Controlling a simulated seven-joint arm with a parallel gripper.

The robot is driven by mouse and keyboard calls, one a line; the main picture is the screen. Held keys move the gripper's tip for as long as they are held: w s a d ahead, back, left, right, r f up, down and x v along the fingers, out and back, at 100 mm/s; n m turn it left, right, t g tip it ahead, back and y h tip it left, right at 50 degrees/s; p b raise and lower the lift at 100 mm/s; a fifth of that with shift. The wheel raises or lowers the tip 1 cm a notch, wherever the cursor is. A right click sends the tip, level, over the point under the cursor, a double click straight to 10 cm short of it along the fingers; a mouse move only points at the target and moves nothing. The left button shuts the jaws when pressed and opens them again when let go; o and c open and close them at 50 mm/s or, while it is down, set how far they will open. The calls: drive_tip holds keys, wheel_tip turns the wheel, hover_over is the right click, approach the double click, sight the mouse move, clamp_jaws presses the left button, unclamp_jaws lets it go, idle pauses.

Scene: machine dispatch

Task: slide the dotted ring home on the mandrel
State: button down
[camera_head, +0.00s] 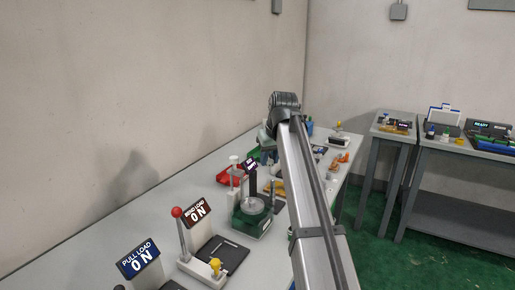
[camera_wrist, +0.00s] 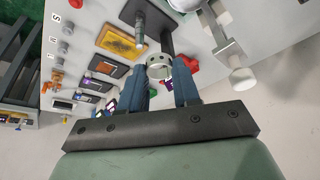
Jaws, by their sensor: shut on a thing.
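The dotted ring (camera_wrist: 158,66), pale grey with dark dots, sits between the blue fingertips of my gripper (camera_wrist: 160,80) in the wrist view. My gripper is shut on it. A thin grey upright rod (camera_wrist: 140,28), which looks like the mandrel, stands beyond the ring, up and left of it. A dark post (camera_wrist: 166,38) stands right behind the ring; I cannot tell how far apart they are. In the head view a grey rod (camera_head: 271,194) stands beside a green-based fixture (camera_head: 250,223) with a black column. The ring is not clearly visible there, and my arm covers part of that area.
A red-knobbed lever (camera_head: 178,213) stands nearer on the bench. A yellow pad (camera_wrist: 122,42) lies left of the rod.

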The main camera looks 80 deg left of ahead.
drive_tip(key=w+a+f, duration=0.3)
drive_tip(key=f, duration=0.1)
hover_over(274, 180)
drive_tip(key=shift+f+n, duration=0.3)
drive_tip(key=shift+f, duration=0.25)
drive_tip(key=shift+s+d+f, duration=0.1)
drive_tip(key=shift+d+f, duration=0.05)
drive_tip(key=shift+f, duration=1.95)
drive_tip(key=shift+f, duration=2)
drive_tip(key=c, duration=0.7)
unclamp_jaws()
drive_tip(key=shift+c, duration=0.2)
drive_tip(key=shift+o, duration=0.3)
